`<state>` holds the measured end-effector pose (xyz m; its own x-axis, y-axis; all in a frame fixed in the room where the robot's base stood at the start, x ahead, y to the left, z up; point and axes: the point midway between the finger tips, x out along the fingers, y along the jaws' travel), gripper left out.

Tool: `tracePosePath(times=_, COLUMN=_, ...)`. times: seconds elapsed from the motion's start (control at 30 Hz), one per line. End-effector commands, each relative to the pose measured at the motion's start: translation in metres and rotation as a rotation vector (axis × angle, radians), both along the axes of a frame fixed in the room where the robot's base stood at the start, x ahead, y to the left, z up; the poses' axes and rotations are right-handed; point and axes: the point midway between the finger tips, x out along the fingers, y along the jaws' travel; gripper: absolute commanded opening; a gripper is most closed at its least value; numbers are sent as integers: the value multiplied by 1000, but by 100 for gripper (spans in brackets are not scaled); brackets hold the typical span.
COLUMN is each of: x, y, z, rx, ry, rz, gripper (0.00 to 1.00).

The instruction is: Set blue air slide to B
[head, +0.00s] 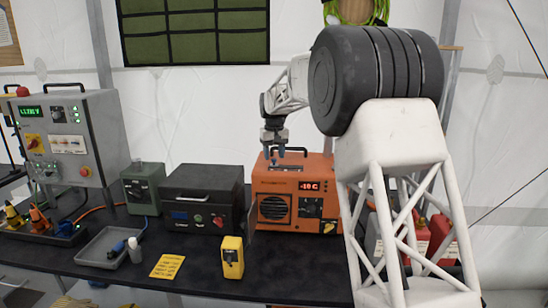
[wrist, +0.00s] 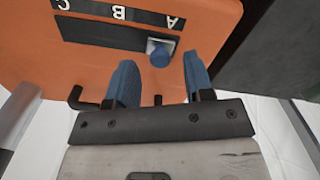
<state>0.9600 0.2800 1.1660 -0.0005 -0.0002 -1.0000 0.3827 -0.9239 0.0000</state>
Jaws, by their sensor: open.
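The orange unit (head: 322,170) stands on the dark table, and its top fills much of the wrist view (wrist: 90,70). On it is a dark slide track (wrist: 100,35) with the letters A, B and C upside down. The blue slide knob (wrist: 159,54) sits on a light square plate at the A end of the track. My gripper (head: 275,150) is open above the unit's top in the head view. In the wrist view, its blue fingers (wrist: 160,64) are spread, with the knob in the gap near the tips. I cannot tell their height above it.
A black case (head: 203,195) stands left of the orange unit, with a green box (head: 141,188) beyond. A yellow device (head: 231,258) stands in front. A black handle (wrist: 82,100) rises from the orange top near the left finger.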

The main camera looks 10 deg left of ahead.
Motion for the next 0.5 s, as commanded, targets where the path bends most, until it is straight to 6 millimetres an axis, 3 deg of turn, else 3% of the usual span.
tracePosePath(times=0.2, x=0, y=0, z=-11, rx=0, ry=0, rz=0, gripper=48)
tracePosePath(times=0.5, x=0, y=0, z=-11, rx=0, ry=0, rz=0, gripper=46)
